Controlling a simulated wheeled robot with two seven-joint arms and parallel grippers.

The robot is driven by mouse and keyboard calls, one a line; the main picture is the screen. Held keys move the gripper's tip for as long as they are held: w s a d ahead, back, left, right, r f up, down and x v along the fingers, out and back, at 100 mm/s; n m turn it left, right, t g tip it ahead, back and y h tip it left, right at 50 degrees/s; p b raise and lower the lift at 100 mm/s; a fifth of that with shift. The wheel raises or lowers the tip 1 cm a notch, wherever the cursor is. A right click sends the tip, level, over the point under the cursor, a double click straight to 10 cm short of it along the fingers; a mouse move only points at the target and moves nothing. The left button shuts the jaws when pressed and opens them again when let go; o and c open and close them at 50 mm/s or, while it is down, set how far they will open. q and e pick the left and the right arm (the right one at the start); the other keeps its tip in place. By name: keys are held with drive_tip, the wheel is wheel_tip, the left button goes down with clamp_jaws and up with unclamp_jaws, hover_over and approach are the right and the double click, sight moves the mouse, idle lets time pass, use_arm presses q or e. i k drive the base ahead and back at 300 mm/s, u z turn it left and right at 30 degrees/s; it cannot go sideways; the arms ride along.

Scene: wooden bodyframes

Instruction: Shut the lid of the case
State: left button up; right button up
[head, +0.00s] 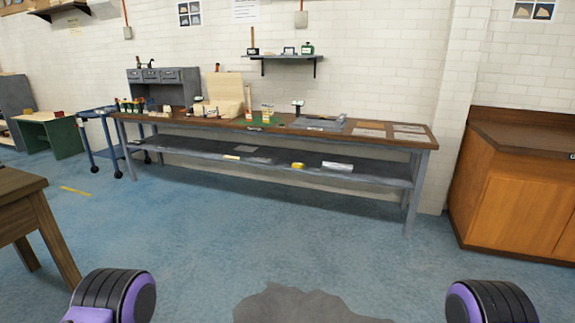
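Black and purple parts of my own body show at the bottom left and bottom right. Neither of my grippers is in view. The bench stands against the wall, well across the floor from me.
A wooden table (18,187) stands close at the left. A blue cart (100,140) is beyond it, and a brown cabinet (513,200) stands at the right. The bench's lower shelf (270,162) holds a few small items. The blue floor (250,235) before the bench is clear.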

sight(228, 85)
drive_tip(key=u, duration=0.15)
drive_tip(key=i, duration=2.75)
drive_tip(key=u, duration=0.15)
drive_tip(key=i, duration=2.2)
drive_tip(key=u, duration=0.15)
